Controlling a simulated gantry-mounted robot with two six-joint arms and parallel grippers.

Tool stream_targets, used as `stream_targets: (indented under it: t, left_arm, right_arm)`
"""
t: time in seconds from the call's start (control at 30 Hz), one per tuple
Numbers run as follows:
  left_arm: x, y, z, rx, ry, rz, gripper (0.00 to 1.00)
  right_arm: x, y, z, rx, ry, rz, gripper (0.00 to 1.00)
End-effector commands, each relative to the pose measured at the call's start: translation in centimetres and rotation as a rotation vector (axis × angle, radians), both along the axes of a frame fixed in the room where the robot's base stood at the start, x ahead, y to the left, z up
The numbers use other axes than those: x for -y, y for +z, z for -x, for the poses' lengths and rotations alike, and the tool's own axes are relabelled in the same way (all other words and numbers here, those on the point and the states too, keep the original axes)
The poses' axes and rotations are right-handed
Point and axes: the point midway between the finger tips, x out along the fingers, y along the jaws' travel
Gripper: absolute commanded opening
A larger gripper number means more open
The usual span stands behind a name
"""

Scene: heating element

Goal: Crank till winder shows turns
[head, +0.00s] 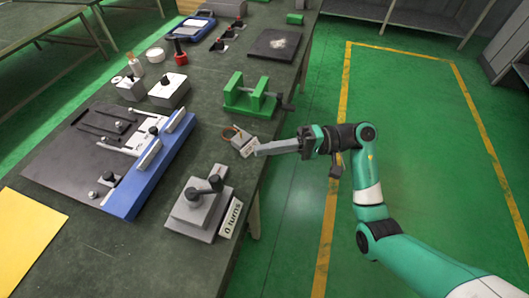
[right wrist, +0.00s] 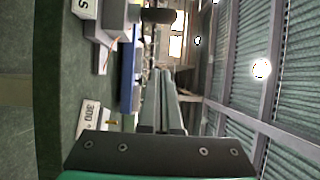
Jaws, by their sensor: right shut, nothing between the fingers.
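My left gripper is not in view.
A small meter-like block with a coil (head: 240,140) lies close to my right fingertips. A green clamp stand (head: 250,97) is behind it. A blue-edged fixture (head: 150,175) stands left of the winder. A yellow sheet (head: 25,240) lies at the left. The table's front is clear.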

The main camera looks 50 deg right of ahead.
Motion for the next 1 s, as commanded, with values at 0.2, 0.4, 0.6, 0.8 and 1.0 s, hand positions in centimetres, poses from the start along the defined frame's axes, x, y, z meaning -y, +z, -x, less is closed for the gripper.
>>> stream_targets:
  t: [0.2,0.4,0.6,0.8,1.0]
  left_arm:
    - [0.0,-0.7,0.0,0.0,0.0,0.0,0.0]
    - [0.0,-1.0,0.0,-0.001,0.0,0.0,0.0]
    - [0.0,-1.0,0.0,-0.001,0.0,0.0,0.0]
    - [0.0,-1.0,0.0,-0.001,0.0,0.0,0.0]
    - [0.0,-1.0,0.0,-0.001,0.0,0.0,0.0]
  right_arm:
    - [-4.1,-0.1,-2.8,0.002,0.006,0.001,0.0]
    - [-7.2,-0.1,-3.4,0.002,0.001,0.002,0.0]
    - [-8.8,-0.1,-2.0,0.0,0.0,0.001,0.0]
    - [-9.0,0.0,-1.7,0.001,0.0,0.001,0.0]
    - [-9.0,0.0,-1.7,0.001,0.0,0.001,0.0]
